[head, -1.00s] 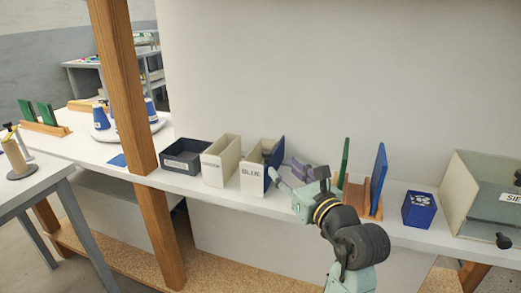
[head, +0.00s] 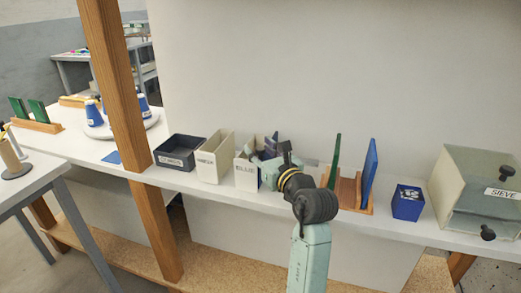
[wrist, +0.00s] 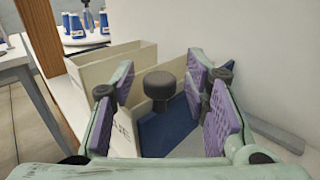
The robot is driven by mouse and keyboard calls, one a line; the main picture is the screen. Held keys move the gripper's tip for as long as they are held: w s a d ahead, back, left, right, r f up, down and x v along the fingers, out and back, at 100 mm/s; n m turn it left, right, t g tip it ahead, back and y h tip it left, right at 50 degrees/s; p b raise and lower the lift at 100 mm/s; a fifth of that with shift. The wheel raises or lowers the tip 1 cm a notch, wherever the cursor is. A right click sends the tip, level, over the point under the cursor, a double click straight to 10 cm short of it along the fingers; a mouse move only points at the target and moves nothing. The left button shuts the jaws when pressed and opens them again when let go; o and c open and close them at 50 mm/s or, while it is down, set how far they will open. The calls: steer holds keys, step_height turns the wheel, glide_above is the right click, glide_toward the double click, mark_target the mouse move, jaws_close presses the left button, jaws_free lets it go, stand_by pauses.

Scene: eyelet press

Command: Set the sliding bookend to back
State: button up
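A dark blue upright panel (wrist: 170,130) with a round black knob (wrist: 160,84) stands beside the cream boxes in the wrist view; I take it for the sliding bookend. My gripper (wrist: 160,100) is open, with its purple-padded fingers on either side of the knob. A gap shows between the knob and each finger pad. In the head view my gripper (head: 272,150) is at the right side of the box marked BLUE (head: 246,175), and my arm mostly hides the panel there.
A cream box (head: 214,160) and a dark open bin (head: 180,153) stand to the left. A wooden rack (head: 347,190) with green and blue plates, a small blue box (head: 407,204) and the SIEVE box (head: 470,185) are on the right. A wall is close behind.

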jaws_close()
stand_by(0.3)
stand_by(0.4)
